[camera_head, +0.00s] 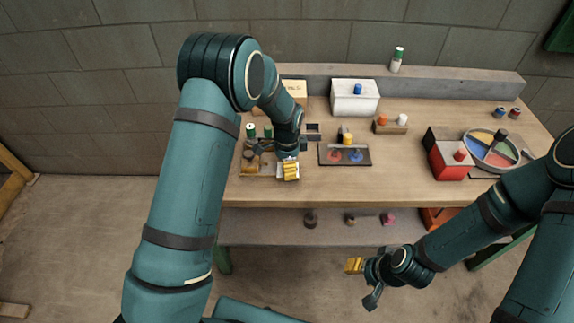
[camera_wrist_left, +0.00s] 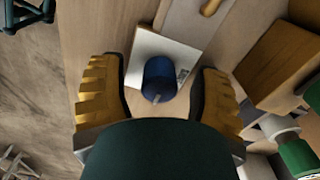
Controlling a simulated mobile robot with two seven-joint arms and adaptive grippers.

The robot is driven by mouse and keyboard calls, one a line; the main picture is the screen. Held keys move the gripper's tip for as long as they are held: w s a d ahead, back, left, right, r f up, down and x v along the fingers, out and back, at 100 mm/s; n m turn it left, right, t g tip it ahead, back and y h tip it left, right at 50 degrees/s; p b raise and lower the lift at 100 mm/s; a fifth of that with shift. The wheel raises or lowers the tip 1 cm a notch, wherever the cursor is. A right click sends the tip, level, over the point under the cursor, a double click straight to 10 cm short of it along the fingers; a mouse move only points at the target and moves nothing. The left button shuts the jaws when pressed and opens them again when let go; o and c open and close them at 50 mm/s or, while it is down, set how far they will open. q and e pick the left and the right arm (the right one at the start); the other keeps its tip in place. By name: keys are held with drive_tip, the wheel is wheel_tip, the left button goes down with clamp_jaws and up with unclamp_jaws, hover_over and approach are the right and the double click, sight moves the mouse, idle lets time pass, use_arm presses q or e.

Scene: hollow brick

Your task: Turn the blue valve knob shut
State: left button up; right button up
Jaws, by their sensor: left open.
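The blue valve knob (camera_wrist_left: 158,80) is a short dark blue cylinder with a small grey pointer, on a white plate (camera_wrist_left: 150,47) in the left wrist view. My left gripper (camera_wrist_left: 160,75) is open, with one yellow finger on each side of the knob. I cannot tell whether either finger touches it. In the head view my left gripper (camera_head: 289,169) is low over the table's front left, pointing down. It hides the knob there. My right gripper (camera_head: 362,275) hangs in front of the table, away from everything; its opening is unclear.
The wooden table (camera_head: 420,190) also holds a white box with a blue top knob (camera_head: 357,89), a dark tray (camera_head: 335,160), a red box (camera_head: 447,163) and a coloured disc (camera_head: 490,148). Green-capped items (camera_head: 250,129) stand behind my left gripper. A shelf (camera_head: 270,225) lies below.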

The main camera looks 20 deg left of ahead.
use_arm(q)
clamp_jaws()
drive_tip(key=shift+n, duration=0.3)
drive_tip(key=n, duration=0.3)
drive_tip(key=shift+s+n+p, duration=0.1)
drive_tip(key=shift+n+p, duration=0.2)
drive_tip(key=shift+p, duration=0.05)
drive_tip(key=n, duration=0.4)
drive_tip(key=shift+n+p, duration=0.3)
drive_tip(key=n, duration=0.4)
drive_tip(key=shift+d+n+p, duration=0.1)
drive_tip(key=shift+n+p, duration=0.2)
drive_tip(key=shift+p, duration=0.1)
drive_tip(key=shift+s+f+n+p, duration=0.1)
drive_tip(key=shift+n+p, duration=0.35)
drive_tip(key=shift+n, duration=1.85)
